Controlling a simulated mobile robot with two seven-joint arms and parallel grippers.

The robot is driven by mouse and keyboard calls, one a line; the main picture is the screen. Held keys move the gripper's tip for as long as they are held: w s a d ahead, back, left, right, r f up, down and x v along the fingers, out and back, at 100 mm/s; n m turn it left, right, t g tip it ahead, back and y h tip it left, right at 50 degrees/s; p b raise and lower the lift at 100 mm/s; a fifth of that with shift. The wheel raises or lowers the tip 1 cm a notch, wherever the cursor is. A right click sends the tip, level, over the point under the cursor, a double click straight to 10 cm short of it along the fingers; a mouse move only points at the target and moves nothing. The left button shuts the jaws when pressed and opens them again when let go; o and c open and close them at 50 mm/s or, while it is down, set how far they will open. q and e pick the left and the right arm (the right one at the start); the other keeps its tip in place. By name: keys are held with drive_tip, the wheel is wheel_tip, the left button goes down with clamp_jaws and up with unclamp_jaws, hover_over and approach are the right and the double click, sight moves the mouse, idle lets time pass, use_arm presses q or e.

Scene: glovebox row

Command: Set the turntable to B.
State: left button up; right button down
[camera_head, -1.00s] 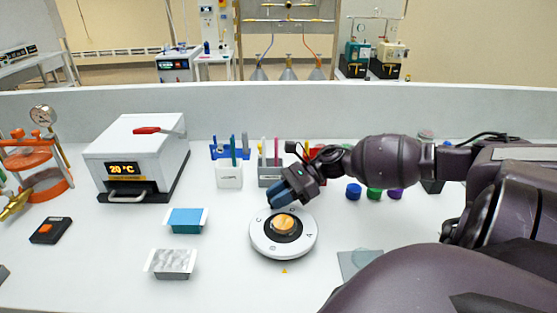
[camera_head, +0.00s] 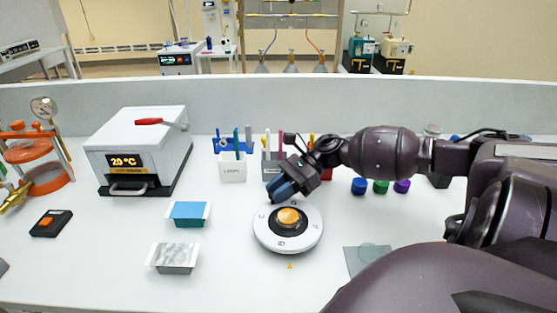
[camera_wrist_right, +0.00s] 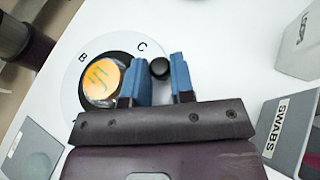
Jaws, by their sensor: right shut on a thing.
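The turntable (camera_head: 262,238) is a white round disc with letters on its rim and a dark middle holding an orange-yellow piece (camera_head: 289,216). A letter, hard to read, sits at its front, slightly left of a small orange triangle (camera_head: 290,266) on the bench. In the right wrist view, B and C show on the disc (camera_wrist_right: 112,43). The fingers partly hide the disc's far side. My left gripper is out of view.
Blue (camera_head: 189,213) and grey (camera_head: 173,258) trays lie left of the turntable. A white heater box (camera_head: 140,155) stands farther left. Holders (camera_head: 232,171) stand behind, close to my gripper. Coloured caps (camera_head: 380,187) and a grey plate (camera_head: 366,258) lie to the right.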

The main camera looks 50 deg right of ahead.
drive_tip(key=c, duration=1)
unclamp_jaws()
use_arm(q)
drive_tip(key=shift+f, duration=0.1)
use_arm(e)
drive_tip(key=shift+r, duration=0.1)
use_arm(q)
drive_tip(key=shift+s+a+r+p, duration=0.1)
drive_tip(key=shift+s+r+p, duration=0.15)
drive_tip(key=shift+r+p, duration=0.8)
use_arm(e)
wheel_tip(320, 180, up, 20)
drive_tip(key=shift+f, duration=0.1)
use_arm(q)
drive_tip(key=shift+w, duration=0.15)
